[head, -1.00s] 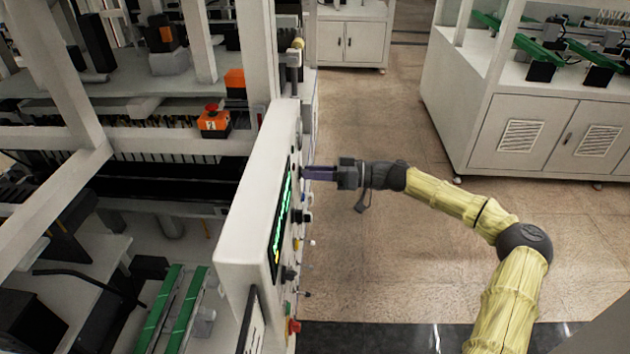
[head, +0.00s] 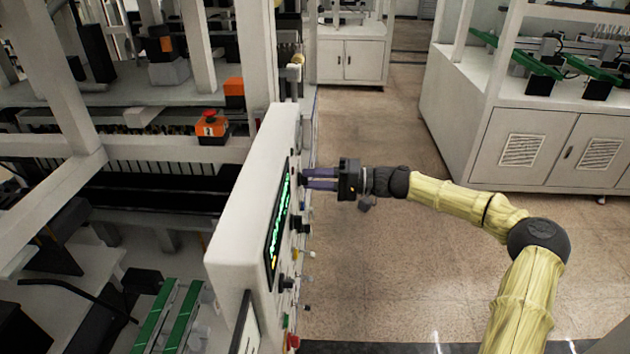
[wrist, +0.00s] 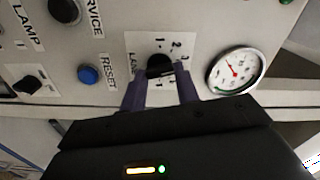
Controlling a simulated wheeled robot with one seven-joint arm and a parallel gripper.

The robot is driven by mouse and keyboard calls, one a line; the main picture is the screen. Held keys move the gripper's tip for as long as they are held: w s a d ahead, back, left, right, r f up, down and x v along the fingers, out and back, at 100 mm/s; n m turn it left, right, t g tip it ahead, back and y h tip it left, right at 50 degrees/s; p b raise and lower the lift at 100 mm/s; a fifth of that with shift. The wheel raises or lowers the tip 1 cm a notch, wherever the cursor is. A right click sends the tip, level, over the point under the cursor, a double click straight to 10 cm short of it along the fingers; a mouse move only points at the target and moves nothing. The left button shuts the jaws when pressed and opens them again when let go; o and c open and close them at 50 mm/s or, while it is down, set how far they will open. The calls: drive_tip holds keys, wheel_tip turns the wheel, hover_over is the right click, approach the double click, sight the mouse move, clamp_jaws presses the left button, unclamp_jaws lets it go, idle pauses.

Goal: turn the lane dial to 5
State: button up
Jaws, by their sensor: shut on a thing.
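The lane dial (wrist: 159,66) is a black knob on a white plate with printed numbers, set in the light panel. In the wrist view it sits between the two purple fingers of my gripper (wrist: 160,92). In the head view my gripper (head: 304,179) reaches the panel's right face from the right, and its fingers are shut on the dial. Numbers 1, 2 and 3 show beside the knob; the other marks are partly covered, and I cannot tell which one the pointer is at.
On the panel (head: 236,215), a blue RESET button (wrist: 89,75), a black LAMP switch (wrist: 30,84) and a round gauge (wrist: 236,72) flank the dial. More knobs sit lower down. A white cabinet (head: 540,150) stands right. The floor behind my arm is clear.

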drive_tip(key=shift+f+m+p, duration=0.15)
drive_tip(key=shift+m+p, duration=2.2)
drive_tip(key=shift+m, duration=4.35)
drive_tip(key=o, duration=1)
drive_tip(key=d+b, duration=0.2)
drive_tip(key=d, duration=0.3)
drive_tip(key=d+b, duration=0.2)
drive_tip(key=d, duration=0.4)
drive_tip(key=d+b, duration=0.2)
drive_tip(key=d, duration=0.4)
drive_tip(key=shift+s+d, duration=0.25)
drive_tip(key=shift+s, duration=0.05)
